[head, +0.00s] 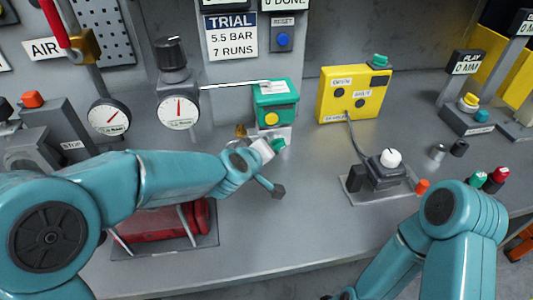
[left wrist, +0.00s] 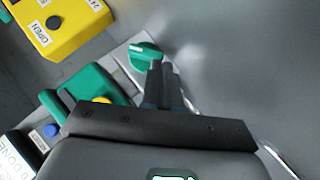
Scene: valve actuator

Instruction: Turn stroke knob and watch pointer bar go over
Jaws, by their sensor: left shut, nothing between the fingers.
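A green knob (head: 278,144) sits on a pale block below a green box with a yellow button (head: 276,103). In the left wrist view the same green knob (left wrist: 145,55) is just beyond my fingertips. My left gripper (left wrist: 165,70) is shut and empty, its fingers side by side at the knob's edge; I cannot tell whether they touch it. I cannot make out a pointer bar for certain; a thin white rod (head: 232,86) runs to the top of the green box.
A yellow box (head: 353,94) stands right of the green box, its cable running to a white-knobbed unit (head: 390,158). Two dial gauges (head: 178,110) are at left. A red cylinder (head: 160,222) lies below my left arm. The bench between is mostly clear.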

